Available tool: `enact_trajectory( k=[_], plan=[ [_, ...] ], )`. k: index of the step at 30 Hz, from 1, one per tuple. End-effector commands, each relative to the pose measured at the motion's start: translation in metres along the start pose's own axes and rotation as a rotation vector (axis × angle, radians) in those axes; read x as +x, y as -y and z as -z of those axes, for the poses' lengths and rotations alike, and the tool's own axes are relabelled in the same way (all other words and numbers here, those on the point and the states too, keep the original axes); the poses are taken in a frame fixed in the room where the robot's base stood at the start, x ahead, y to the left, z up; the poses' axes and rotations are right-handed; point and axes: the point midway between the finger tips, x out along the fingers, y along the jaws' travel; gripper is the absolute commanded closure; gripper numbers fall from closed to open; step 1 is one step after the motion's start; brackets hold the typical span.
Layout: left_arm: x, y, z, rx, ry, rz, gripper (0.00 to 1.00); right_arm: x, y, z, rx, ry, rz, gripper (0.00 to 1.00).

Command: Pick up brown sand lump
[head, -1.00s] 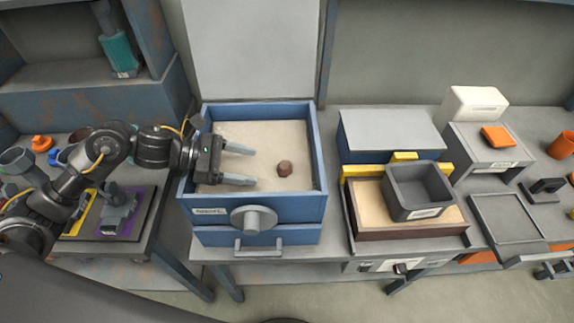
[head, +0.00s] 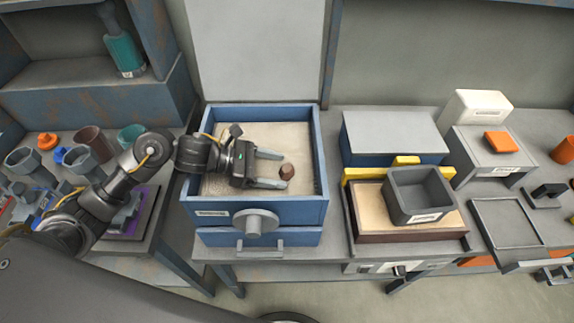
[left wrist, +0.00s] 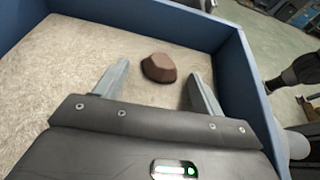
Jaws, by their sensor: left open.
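The brown sand lump (head: 287,172) is a small, dark brown, faceted piece lying on pale sand in the blue open-topped box (head: 318,150). My left gripper (head: 283,169) is open inside the box, with its fingers pointing right. The lump is at the fingertips in the head view. In the left wrist view the lump (left wrist: 160,67) sits between and just beyond the two open fingertips (left wrist: 158,78), nearer the right finger, and it looks ungripped. I do not see my right gripper.
The box walls (left wrist: 215,28) rise around the sand. A round grey knob (head: 255,222) sticks out at the front. To the right, a grey bin (head: 420,192) stands on a tan-topped block (head: 372,205). An upright grey panel (head: 255,50) stands behind.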

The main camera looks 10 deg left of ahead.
Motion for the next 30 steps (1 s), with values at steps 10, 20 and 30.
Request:
enact_trajectory(
  k=[10,20,30],
  plan=[
    [0.016,0.000,0.001,0.001,0.000,-0.001,0.31,-0.006,-0.001,0.001,0.000,-0.001,-0.001,0.64],
    [0.015,0.000,0.001,0.001,0.000,-0.001,0.67,-0.006,-0.001,0.001,0.000,-0.001,-0.001,0.64],
    [0.015,0.000,-0.001,0.002,0.001,-0.001,0.79,-0.006,-0.001,0.001,0.001,-0.001,-0.001,0.64]
  ],
)
